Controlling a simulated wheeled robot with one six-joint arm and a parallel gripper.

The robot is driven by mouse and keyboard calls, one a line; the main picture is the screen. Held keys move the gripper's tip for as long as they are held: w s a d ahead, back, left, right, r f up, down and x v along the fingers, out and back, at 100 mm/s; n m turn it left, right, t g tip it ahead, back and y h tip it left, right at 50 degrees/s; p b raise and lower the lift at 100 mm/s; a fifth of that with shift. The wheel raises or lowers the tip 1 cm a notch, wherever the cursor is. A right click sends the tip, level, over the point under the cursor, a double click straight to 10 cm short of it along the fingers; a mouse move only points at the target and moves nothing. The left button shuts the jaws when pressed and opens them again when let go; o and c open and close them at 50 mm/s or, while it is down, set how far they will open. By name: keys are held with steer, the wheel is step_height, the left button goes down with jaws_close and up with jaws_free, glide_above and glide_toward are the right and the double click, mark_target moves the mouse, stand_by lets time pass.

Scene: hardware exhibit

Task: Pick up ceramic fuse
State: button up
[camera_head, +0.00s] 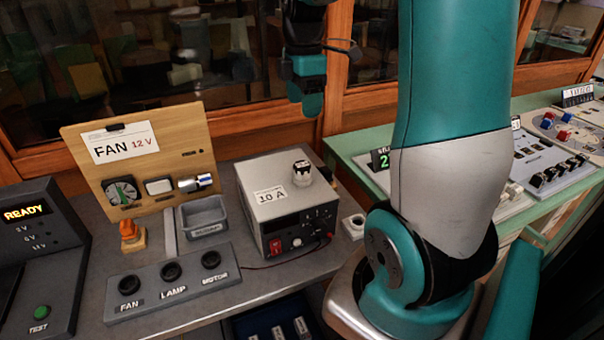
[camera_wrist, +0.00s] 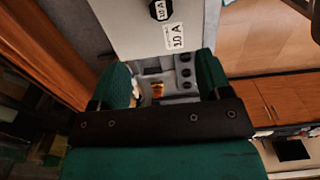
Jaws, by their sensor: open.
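A small black-and-white capped piece (camera_head: 302,172) stands upright on top of the grey power box (camera_head: 262,222) that bears a 10 A label. It looks like the ceramic fuse.
The window sill (camera_head: 240,125) runs behind the bench.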

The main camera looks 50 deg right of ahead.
mark_target(302, 165)
steer(key=f+p, duration=0.1)
steer(key=f, duration=1.5)
steer(key=shift+a+f+p, duration=0.2)
steer(key=shift+f+p, duration=0.1)
steer(key=shift+p, duration=0.1)
steer(key=shift+c, duration=0.5)
steer(key=c, duration=0.9)
